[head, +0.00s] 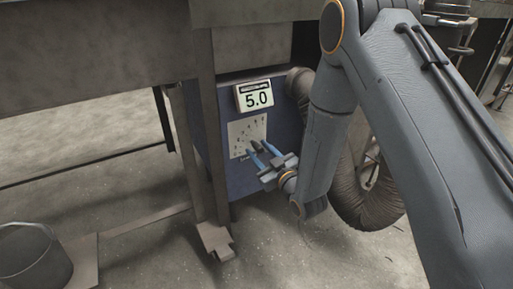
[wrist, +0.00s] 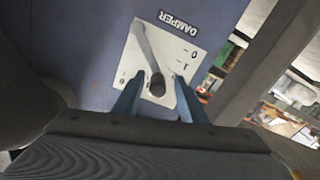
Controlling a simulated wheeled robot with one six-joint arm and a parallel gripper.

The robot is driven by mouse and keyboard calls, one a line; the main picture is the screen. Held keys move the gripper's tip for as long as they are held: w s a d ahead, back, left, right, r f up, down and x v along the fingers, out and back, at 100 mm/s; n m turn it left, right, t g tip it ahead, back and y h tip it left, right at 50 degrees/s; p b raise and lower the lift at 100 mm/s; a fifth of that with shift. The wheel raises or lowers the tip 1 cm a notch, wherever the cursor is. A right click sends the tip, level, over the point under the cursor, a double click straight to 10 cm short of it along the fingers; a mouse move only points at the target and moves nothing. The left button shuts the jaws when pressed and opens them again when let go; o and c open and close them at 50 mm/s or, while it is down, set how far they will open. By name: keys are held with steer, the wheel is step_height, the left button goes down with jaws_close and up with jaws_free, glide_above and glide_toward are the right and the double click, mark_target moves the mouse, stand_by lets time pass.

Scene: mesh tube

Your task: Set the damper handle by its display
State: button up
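The display (head: 257,96) reads 5.0 and sits on the front of a blue box. Below it is the white damper scale plate (head: 240,140); the wrist view shows it upside down, with the word DAMPER and some numbers (wrist: 185,45). The damper handle (wrist: 147,50) is a grey lever with a dark rounded end, lying across the plate. My gripper (head: 258,147) is in front of the plate. In the wrist view my gripper (wrist: 157,90) is open, with one blue finger on each side of the handle's dark end and gaps visible on both sides.
The blue box (head: 240,182) stands behind a metal table leg (head: 205,150). A ribbed hose (head: 365,200) curves down to the floor at its right, behind my arm. A bucket (head: 30,262) stands at the lower left. The floor in front is mostly clear.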

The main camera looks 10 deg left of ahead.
steer(key=p+v, duration=0.1)
steer(key=v, duration=0.5)
steer(key=shift+p, duration=0.35)
